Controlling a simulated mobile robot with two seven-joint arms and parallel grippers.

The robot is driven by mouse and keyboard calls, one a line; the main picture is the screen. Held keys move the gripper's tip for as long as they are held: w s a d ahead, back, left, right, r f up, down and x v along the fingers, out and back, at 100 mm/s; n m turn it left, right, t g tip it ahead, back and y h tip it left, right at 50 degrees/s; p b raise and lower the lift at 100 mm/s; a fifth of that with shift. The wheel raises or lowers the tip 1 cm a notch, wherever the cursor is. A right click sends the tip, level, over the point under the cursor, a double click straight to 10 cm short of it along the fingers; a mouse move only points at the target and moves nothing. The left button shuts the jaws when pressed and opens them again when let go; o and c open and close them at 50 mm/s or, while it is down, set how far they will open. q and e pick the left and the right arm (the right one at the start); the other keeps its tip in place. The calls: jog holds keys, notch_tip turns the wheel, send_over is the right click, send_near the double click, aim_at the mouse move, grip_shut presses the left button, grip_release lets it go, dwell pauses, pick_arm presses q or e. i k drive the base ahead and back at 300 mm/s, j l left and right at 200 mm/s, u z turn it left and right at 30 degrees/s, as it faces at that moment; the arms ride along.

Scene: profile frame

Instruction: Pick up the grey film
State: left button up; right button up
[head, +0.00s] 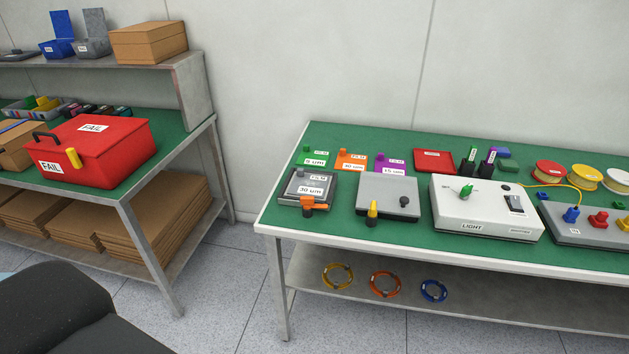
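The grey film (299,187) is a small flat grey piece with white labels, one reading 30 µm. It lies at the left end of the green-topped table (335,227), on or in a dark grey square holder; I cannot tell which. An orange knob or clip (307,203) is at the holder's front edge. Green (313,157), orange (351,161) and purple (389,164) labelled films lie in a row behind it. Neither of my grippers shows in the head view.
A grey box (388,194) with a yellow-tipped peg stands right of the film, then a white light unit (485,208). Spools (583,177) and a connector panel (580,228) are farther right. A red FAIL box (90,150) sits on the left bench.

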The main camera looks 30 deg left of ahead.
aim_at(303, 183)
jog(key=i+l+u, duration=0.2)
jog(key=i, duration=0.2)
jog(key=i+u, duration=0.2)
jog(key=i, duration=0.15)
jog(key=i+l+u, duration=0.2)
jog(key=i+l, duration=0.05)
jog(key=i, duration=0.1)
